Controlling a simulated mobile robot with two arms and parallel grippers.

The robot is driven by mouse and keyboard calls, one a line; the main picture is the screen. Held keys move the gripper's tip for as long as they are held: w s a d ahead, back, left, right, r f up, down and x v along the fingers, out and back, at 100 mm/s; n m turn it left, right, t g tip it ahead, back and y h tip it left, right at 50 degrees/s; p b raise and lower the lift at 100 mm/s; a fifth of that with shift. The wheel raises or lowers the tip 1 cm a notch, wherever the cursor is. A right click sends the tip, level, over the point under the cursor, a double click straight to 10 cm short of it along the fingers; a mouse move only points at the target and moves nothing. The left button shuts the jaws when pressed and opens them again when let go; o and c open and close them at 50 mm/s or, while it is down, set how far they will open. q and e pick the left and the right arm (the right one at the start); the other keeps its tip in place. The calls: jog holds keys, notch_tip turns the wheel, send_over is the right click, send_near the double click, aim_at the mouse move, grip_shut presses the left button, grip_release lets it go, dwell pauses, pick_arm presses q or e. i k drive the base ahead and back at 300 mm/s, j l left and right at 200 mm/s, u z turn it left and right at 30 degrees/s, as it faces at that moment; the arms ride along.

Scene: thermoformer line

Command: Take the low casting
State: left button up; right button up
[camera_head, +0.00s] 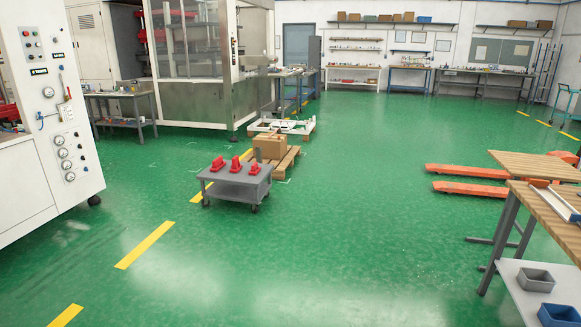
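Three red castings stand on the top of a small grey wheeled cart (236,188) in the middle of the floor. The left casting (218,163) and the middle casting (235,165) show upright parts. The right casting (254,169) looks the lowest, though they are small at this distance and I cannot be sure. They stand apart from each other. Neither of my grippers is in view.
A cardboard box (270,146) on a wooden pallet (289,161) stands just behind the cart. Orange forks (465,170) lie low at right. A wooden workbench (545,168) fills the right edge, a white control cabinet (55,100) the left. Green floor before the cart is clear.

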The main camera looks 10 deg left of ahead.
aim_at(255, 169)
jog(key=i+j+u, duration=0.25)
jog(key=i, duration=0.8)
jog(key=i+u, duration=0.25)
jog(key=i, duration=0.85)
jog(key=i+j, duration=0.1)
jog(key=i, duration=2.45)
